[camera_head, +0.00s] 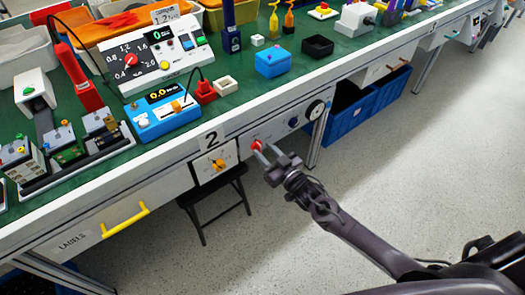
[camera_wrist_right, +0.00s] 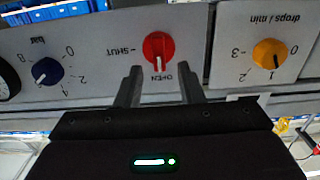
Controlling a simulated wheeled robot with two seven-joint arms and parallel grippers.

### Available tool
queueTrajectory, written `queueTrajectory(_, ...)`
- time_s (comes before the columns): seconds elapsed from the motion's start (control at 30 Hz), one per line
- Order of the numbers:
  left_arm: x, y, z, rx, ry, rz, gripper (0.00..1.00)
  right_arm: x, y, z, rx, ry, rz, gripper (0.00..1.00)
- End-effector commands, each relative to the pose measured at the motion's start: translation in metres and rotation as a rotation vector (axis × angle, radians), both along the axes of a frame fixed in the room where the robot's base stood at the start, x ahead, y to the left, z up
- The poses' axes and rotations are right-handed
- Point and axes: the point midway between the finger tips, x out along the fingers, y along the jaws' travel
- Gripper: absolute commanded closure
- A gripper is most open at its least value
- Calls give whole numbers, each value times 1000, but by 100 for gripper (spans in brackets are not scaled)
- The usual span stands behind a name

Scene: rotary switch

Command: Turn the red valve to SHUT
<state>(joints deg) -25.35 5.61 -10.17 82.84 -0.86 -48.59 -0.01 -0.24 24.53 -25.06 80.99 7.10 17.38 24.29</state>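The red valve (camera_head: 257,144) is a round knob on the grey panel under the bench's front edge. In the right wrist view the valve (camera_wrist_right: 159,46) appears upside down, with OPEN printed below it and SHUT to its left. Its white mark points down toward OPEN. My right gripper (camera_head: 264,152) is at the panel, close to the valve. In the right wrist view the gripper (camera_wrist_right: 160,85) is open, its two fingers apart below the knob with nothing between them. I cannot tell whether the fingertips touch the panel. My left gripper is not in view.
An orange dial (camera_wrist_right: 269,54) and a blue dial (camera_wrist_right: 47,71) flank the valve in the wrist view. A black-rimmed gauge (camera_head: 315,110) is farther along the panel. A black stool (camera_head: 215,190) and blue crates (camera_head: 350,112) stand beneath the bench. The floor in front is clear.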

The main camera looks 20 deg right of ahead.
Motion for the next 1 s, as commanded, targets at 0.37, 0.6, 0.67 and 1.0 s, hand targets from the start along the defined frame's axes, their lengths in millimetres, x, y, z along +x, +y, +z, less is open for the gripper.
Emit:
queueTrajectory(0.37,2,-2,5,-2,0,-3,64,13,5,0,0,1,0,65)
queueTrajectory(0.6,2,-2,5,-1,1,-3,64,13,5,0,0,1,-1,89)
queueTrajectory(0.67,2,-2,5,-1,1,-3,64,13,5,0,0,1,-1,97)
queueTrajectory(1.0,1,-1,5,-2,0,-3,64,13,4,0,18,7,-2,100)
